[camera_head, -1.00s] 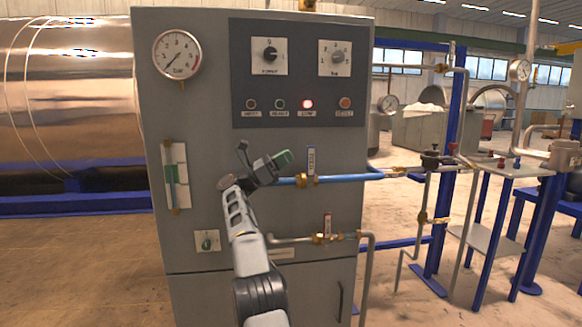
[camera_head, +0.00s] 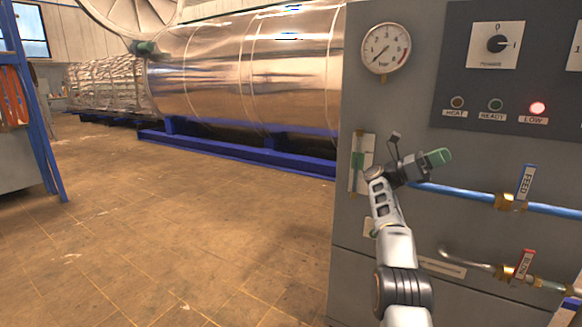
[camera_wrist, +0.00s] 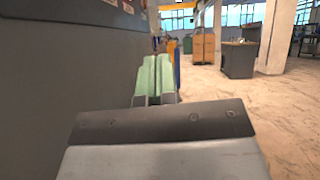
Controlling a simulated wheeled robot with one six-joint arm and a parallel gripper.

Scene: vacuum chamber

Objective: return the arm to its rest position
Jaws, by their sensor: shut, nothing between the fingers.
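My gripper (camera_head: 440,157) is at the end of my raised arm, in front of the grey control cabinet (camera_head: 375,105) in the head view. Its green fingers point to the right, just above the blue pipe in the picture. In the wrist view the two pale green fingers (camera_wrist: 156,78) lie side by side, closed, with nothing held between them. The cabinet's side runs along the left of the wrist view. Whether the gripper touches the cabinet cannot be told.
The cabinet carries a pressure gauge (camera_head: 386,49), a lit red lamp (camera_head: 537,108), a blue-handled valve (camera_head: 525,182) and a red-handled valve (camera_head: 524,264). A large shiny tank (camera_head: 240,70) lies behind on a blue frame. Open tiled floor (camera_head: 180,230) spreads to the left.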

